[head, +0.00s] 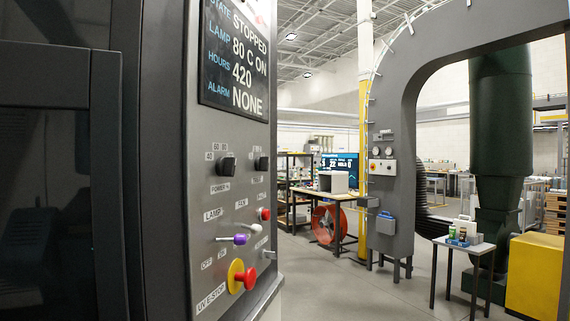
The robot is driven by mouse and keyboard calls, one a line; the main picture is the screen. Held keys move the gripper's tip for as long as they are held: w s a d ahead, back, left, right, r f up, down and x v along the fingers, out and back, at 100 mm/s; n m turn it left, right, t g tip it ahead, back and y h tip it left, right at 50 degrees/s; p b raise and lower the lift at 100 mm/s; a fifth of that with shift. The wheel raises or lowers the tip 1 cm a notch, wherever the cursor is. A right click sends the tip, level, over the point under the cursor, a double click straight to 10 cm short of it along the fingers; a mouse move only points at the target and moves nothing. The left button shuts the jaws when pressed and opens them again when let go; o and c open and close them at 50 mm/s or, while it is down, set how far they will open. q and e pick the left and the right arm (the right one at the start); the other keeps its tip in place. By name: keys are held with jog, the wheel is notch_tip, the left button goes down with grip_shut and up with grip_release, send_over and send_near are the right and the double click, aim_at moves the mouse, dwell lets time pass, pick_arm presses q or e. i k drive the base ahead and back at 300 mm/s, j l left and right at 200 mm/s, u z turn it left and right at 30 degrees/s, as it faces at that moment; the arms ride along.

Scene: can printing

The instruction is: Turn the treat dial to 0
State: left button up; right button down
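No dial in the head view carries a label that I can read as "treat". A black dial (228,165) sits on the grey control panel at the left, with marks 40, 60 and 80 around it and the label "POWER %" below. A second black knob (262,164) is to its right, seen at a steep angle, its label unreadable. Farther off, a small box with knobs (383,167) is mounted on the grey arch below two gauges; its markings are too small to read. Neither of my grippers is in view.
The near panel also has a display (236,58) reading "STOPPED", a purple-tipped lever (236,239) and a red UV E-stop (245,277). A small table with cans (466,246) and a yellow box (535,274) stand at right. Grey floor (350,290) is clear in the middle.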

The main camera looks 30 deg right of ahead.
aim_at(261, 164)
jog(key=u, duration=2.15)
jog(key=k+l+u, duration=0.1)
jog(key=k+l, duration=0.2)
jog(key=l, duration=0.35)
jog(key=k+l, duration=0.25)
jog(key=l, duration=0.35)
jog(key=k+l, duration=0.2)
jog(key=l, duration=0.35)
jog(key=k+l, duration=0.2)
jog(key=l, duration=0.35)
jog(key=k+l, duration=0.2)
jog(key=l, duration=0.4)
jog(key=k+l, duration=0.25)
jog(key=l, duration=0.3)
jog(key=k+l, duration=0.2)
jog(key=l, duration=0.35)
jog(key=k+l, duration=0.2)
jog(key=l, duration=0.4)
